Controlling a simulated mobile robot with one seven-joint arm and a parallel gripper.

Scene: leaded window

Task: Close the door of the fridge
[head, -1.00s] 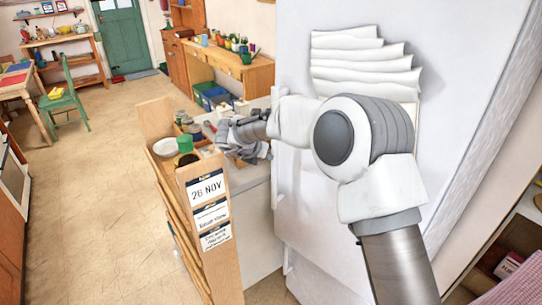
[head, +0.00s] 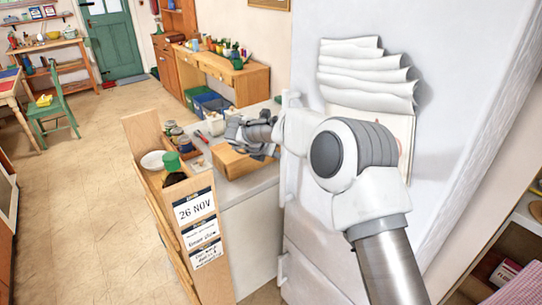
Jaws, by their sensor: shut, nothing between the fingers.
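The fridge (head: 385,25) is the large white unit filling the right half of the head view. Its door front carries fanned white papers and has white handles along its left edge. I cannot tell how far the door stands open. My arm reaches across this front. My gripper (head: 268,152) is just past the door's left edge, over the counter, shut and empty. Its fingertips are small and partly blend with the items behind, and I cannot tell whether they touch the door.
A wooden rack (head: 212,262) with date labels, jars and a white bowl stands left of the counter (head: 250,200). A wooden block (head: 233,162) lies on the counter. Open floor (head: 80,200) spreads to the left. A shelf (head: 520,225) is at the lower right.

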